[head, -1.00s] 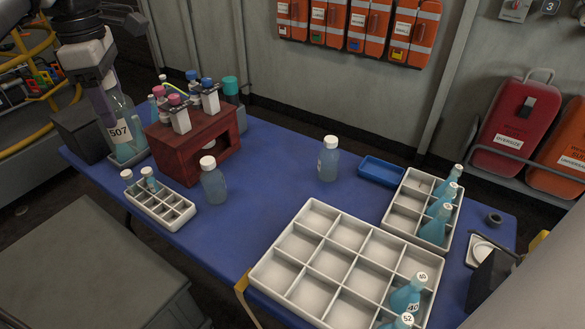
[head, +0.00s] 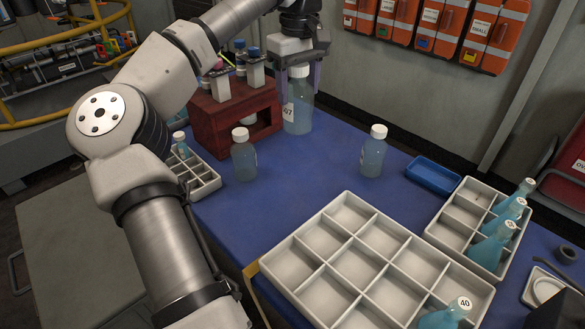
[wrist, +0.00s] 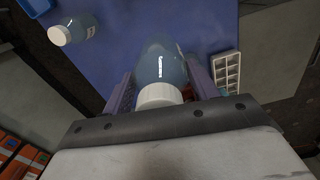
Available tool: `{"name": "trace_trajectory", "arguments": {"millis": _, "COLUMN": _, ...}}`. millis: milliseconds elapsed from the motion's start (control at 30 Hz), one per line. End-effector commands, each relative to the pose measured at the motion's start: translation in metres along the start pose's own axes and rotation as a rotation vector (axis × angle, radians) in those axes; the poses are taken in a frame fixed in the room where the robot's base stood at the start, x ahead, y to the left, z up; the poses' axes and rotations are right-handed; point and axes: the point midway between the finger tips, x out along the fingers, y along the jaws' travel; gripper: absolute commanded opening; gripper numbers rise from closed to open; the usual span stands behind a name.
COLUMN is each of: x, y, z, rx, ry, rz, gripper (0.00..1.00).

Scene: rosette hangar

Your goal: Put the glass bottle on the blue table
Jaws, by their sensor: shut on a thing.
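My gripper (head: 300,82) is shut on a bluish, see-through glass bottle (head: 297,112) with a white cap and a printed label. The bottle is upright, just right of the red-brown rack, over the back of the blue table (head: 310,165). I cannot tell whether its base touches the table. In the wrist view the glass bottle (wrist: 160,68) sits between both fingers of my gripper (wrist: 160,90), its white cap towards the palm.
Two smaller white-capped bottles (head: 244,155) (head: 373,152) stand on the table. The red-brown rack (head: 225,115) is close on the left. A large white compartment tray (head: 345,255), a blue tray (head: 433,176) and a second white tray (head: 455,215) fill the front and right.

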Motion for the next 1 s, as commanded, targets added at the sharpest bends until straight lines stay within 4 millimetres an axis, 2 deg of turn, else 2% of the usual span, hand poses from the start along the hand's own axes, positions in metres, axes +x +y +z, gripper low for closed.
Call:
{"name": "trace_trajectory", "arguments": {"millis": 400, "x": 0.106, "y": -0.001, "z": 0.001, "rx": 0.005, "ry": -0.004, "rz": -0.002, "gripper": 0.31}}
{"name": "trace_trajectory", "arguments": {"millis": 500, "x": 0.127, "y": -0.001, "z": 0.001, "rx": 0.004, "ry": -0.004, "rz": -0.001, "gripper": 0.31}}
{"name": "trace_trajectory", "arguments": {"millis": 600, "x": 0.141, "y": 0.0, "z": 0.001, "rx": 0.004, "ry": -0.003, "rz": 0.0, "gripper": 0.31}}
{"name": "trace_trajectory", "arguments": {"millis": 833, "x": 0.158, "y": 0.0, "z": 0.001, "rx": 0.003, "ry": -0.002, "rz": 0.0, "gripper": 0.31}}
{"name": "trace_trajectory", "arguments": {"millis": 1000, "x": 0.183, "y": -0.001, "z": 0.001, "rx": 0.004, "ry": -0.003, "rz": -0.001, "gripper": 0.31}}
